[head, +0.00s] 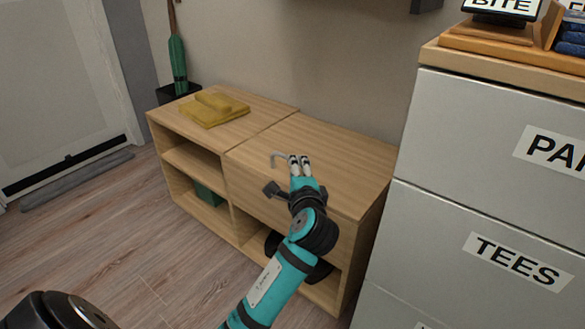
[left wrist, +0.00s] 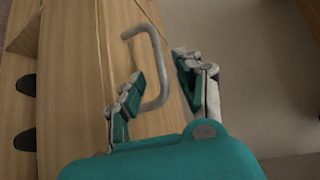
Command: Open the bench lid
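The low wooden bench has a closed lid (head: 335,150) as the right part of its top, and a seam separates it from the left part. A grey curved handle (head: 276,155) sits at the lid's front edge. My left gripper (head: 299,161) is over the lid's front, beside the handle. In the left wrist view the gripper (left wrist: 161,78) is open, its fingers apart, with the bent handle (left wrist: 157,50) showing between them. I cannot tell whether a finger touches it. The lid's wood also shows in the left wrist view (left wrist: 155,122). My right gripper is not in view.
A folded yellow cloth (head: 213,108) lies on the bench top's left part (head: 170,120). A grey drawer cabinet (head: 450,150) stands close on the right. Dark shoes and a green box (head: 208,194) sit in the open compartments. The wood floor (head: 100,240) in front is clear.

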